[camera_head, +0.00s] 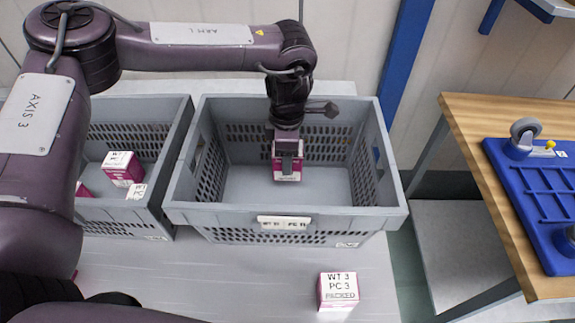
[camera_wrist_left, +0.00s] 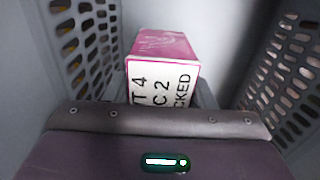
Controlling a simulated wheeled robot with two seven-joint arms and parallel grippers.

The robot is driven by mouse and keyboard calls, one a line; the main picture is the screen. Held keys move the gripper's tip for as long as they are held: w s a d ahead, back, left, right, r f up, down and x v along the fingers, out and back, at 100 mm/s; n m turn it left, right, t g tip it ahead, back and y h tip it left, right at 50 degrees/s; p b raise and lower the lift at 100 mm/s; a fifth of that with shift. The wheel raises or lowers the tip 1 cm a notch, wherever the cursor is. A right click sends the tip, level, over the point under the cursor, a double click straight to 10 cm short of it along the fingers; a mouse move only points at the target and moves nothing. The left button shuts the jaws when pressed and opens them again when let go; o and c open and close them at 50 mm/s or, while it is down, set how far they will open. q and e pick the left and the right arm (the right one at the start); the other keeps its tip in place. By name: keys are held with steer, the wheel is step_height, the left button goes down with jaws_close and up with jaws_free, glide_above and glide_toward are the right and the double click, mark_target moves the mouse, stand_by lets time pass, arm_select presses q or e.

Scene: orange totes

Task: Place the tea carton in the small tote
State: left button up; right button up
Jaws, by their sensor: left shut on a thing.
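My left gripper (camera_head: 287,155) points down inside the grey tote (camera_head: 185,210) in the middle of the head view. It is shut on a pink and white carton (camera_head: 288,175), which hangs below the fingers between the tote walls. The left wrist view also shows the held carton (camera_wrist_left: 162,75), with a white printed face and a pink side. I cannot tell whether its underside touches the tote floor. My right gripper is not in view.
A second grey tote (camera_head: 120,103) at the left holds several similar cartons (camera_head: 122,168). Another pink and white carton (camera_head: 338,291) stands on the grey table in front. A wooden table (camera_head: 490,112) with a blue tray (camera_head: 540,205) is at the right.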

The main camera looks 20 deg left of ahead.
arm_select(q)
step_height(320, 180, down, 4)
steer(key=shift+p, duration=0.45)
steer(key=shift+f, duration=0.55)
steer(key=o, duration=1.1)
steer(key=shift+f, duration=0.1)
